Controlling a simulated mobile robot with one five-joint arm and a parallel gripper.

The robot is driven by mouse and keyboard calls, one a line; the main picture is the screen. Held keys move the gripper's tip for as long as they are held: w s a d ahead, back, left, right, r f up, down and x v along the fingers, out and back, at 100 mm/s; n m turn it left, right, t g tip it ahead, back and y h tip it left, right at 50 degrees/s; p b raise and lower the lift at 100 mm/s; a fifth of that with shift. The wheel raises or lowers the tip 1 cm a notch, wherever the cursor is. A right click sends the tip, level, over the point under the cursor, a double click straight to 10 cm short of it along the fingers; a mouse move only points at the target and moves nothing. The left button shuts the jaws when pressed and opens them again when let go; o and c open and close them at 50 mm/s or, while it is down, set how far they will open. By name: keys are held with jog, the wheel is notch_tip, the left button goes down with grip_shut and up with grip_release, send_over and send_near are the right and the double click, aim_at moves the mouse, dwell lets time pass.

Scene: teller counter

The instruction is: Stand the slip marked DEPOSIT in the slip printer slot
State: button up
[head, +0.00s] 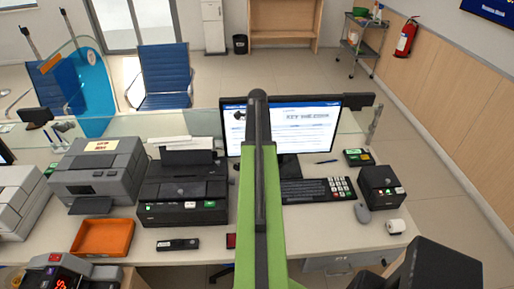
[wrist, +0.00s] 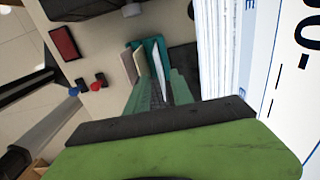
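In the wrist view my gripper (wrist: 160,90) has its green fingers apart, with a dark ribbed pad showing on one inner face. A teal holder (wrist: 163,50) with upright pale slips (wrist: 139,63) lies just beyond the fingertips. One white slip (wrist: 161,72) reaches between the fingers in the picture; I cannot tell whether it is touched. No DEPOSIT marking is readable. In the head view my green arm hides the gripper and the holder. A black printer (head: 184,190) and a grey printer (head: 100,168) stand on the left; I cannot tell which has the slip slot.
The monitor (head: 305,125) stands close by; its screen fills the right of the wrist view (wrist: 285,70).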

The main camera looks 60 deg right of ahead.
notch_tip(320, 180, down, 6)
jog(key=b, duration=0.4)
jog(key=shift+r, duration=0.1)
grip_shut()
jog(key=shift+r+p, duration=5.6)
jog(key=shift+r, duration=0.15)
